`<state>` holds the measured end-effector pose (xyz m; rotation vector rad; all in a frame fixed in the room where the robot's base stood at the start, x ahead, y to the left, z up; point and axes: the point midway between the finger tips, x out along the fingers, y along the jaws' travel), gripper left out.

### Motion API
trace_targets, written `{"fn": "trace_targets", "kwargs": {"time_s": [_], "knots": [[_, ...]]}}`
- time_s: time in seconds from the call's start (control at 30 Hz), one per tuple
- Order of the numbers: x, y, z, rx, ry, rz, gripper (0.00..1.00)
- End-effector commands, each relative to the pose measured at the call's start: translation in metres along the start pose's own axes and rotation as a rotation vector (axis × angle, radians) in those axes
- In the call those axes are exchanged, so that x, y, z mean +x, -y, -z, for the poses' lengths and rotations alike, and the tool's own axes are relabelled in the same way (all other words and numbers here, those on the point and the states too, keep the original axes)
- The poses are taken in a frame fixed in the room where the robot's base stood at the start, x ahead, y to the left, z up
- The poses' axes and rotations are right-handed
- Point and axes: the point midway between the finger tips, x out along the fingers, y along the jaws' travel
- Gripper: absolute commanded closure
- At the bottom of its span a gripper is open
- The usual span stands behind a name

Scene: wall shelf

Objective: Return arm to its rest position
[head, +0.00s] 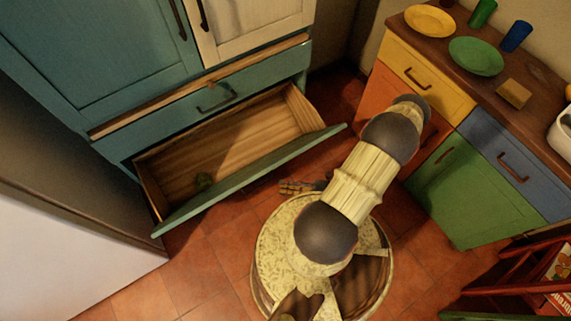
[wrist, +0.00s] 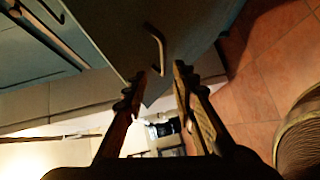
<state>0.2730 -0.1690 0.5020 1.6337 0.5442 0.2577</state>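My gripper (wrist: 158,75) is open in the wrist view, with two brown fingers apart and nothing between them. In the head view it shows small beside my arm (head: 355,185), in front of the open drawer. The arm reaches up and to the right from my round base, and its upper part hides some of the floor and cabinets. A drawer or door front with a curved handle (wrist: 155,48) shows just beyond my fingers in the wrist view.
A colorful cabinet (head: 450,190) stands at right, its counter holding a yellow plate (head: 429,21), a green plate (head: 476,56), cups and a sponge-like block (head: 514,93). A white-sided appliance (head: 70,260) is at left. A red chair (head: 520,270) is at lower right. Tiled floor is clear at lower left.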

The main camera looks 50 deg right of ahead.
Motion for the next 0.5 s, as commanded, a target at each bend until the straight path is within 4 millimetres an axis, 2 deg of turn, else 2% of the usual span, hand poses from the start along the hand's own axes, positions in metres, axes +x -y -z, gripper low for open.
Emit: {"fn": "trace_targets", "kwargs": {"time_s": [0.33,0.5], "knots": [[0.0002,0.0000,-0.0001,-0.007,0.000,0.000,0.73],[0.0002,0.0033,0.0024,-0.123,-0.010,0.012,0.73]]}}
